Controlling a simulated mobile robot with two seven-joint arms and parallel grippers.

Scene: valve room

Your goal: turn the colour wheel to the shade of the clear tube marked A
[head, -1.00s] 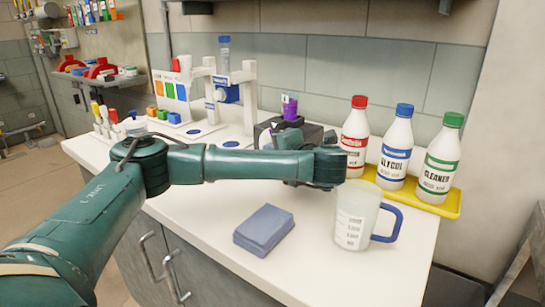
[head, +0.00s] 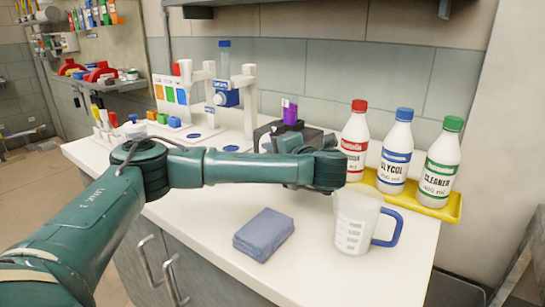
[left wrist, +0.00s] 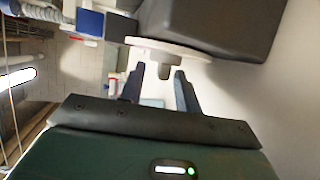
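A dark box-shaped device (head: 266,132) stands on the counter, with a purple tube (head: 290,113) bearing a small white label upright in its top. My left gripper (left wrist: 159,70) is at the device, mostly hidden in the head view by my own forearm. In the left wrist view, a pale disc (left wrist: 200,49), likely the colour wheel, sits on the device's side with a short grey knob at its hub. The fingers are apart, one on each side of the knob; contact cannot be told. No mark A or wheel shade is readable. My right gripper is not in view.
A yellow tray (head: 438,211) holds bottles with red, blue and green caps. A measuring jug (head: 352,232) and a folded blue cloth (head: 263,234) stand in front. A white stand (head: 248,104) with a blue-capped tube (head: 224,58) is at the back left.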

